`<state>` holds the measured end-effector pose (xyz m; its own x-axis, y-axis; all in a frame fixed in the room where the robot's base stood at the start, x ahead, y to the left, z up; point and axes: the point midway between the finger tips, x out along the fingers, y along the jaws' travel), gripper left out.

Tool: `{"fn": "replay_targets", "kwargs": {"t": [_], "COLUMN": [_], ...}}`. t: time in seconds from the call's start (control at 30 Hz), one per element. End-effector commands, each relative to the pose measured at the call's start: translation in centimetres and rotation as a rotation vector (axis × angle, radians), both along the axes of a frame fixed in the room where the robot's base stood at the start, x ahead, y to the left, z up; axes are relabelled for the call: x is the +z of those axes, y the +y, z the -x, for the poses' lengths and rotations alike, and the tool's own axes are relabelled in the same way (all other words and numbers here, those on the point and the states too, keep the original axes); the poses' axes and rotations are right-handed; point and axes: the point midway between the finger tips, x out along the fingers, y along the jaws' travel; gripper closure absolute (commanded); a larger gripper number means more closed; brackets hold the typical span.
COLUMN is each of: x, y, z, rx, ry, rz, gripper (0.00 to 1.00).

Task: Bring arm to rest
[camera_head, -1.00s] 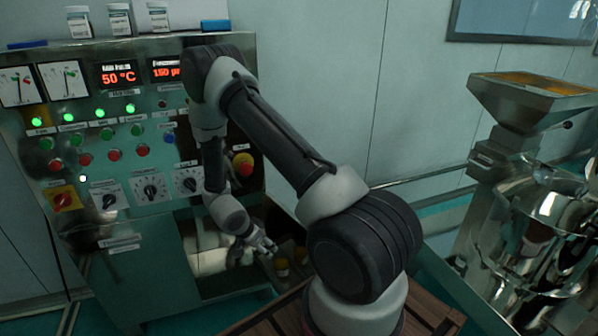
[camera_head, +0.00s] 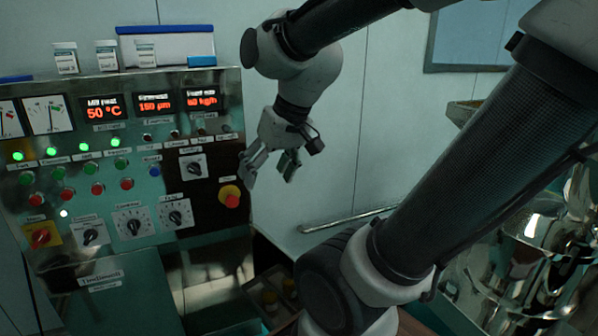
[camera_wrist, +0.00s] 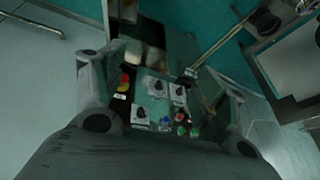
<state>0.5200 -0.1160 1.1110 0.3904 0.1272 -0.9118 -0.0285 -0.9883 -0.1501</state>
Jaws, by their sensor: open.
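My gripper (camera_head: 268,178) hangs in the air just right of the control panel (camera_head: 205,215), fingers pointing down. The fingers are spread apart with nothing between them. In the head view my arm rises from the lower middle, runs out to the upper right and comes back across the top. The wrist view shows both open fingers (camera_wrist: 163,95), with the panel's knobs and red button seen between them at a distance.
A red emergency button (camera_head: 230,196) sits on the panel close to my gripper. Bottles (camera_head: 106,55) and a blue-white box (camera_head: 170,45) stand on the cabinet top. A shiny metal machine (camera_head: 525,245) stands at right. Bare wall lies behind my gripper.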

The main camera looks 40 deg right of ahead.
Motion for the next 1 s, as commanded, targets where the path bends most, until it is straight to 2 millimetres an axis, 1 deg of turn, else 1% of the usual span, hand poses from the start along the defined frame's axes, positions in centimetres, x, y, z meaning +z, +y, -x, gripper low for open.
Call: {"fn": "replay_targets", "kwargs": {"t": [0.03, 0.1, 0.2, 0.23, 0.37, 1.0], "x": [0.5, 0.8, 1.0, 1.0, 1.0, 1.0], "y": [-0.9, -2.0, -2.9, -3.1, -3.3, -3.3], "z": [1.9, 3.8, 5.5, 5.8, 6.1, 6.0], "rx": [0.012, 0.021, 0.026, 0.027, 0.028, 0.028], "ry": [-0.001, 0.008, 0.02, 0.021, 0.025, 0.024], "rz": [0.04, 0.089, 0.133, 0.139, 0.151, 0.148], "gripper": [0.28, 0.28, 0.28, 0.28, 0.28, 0.28]}}
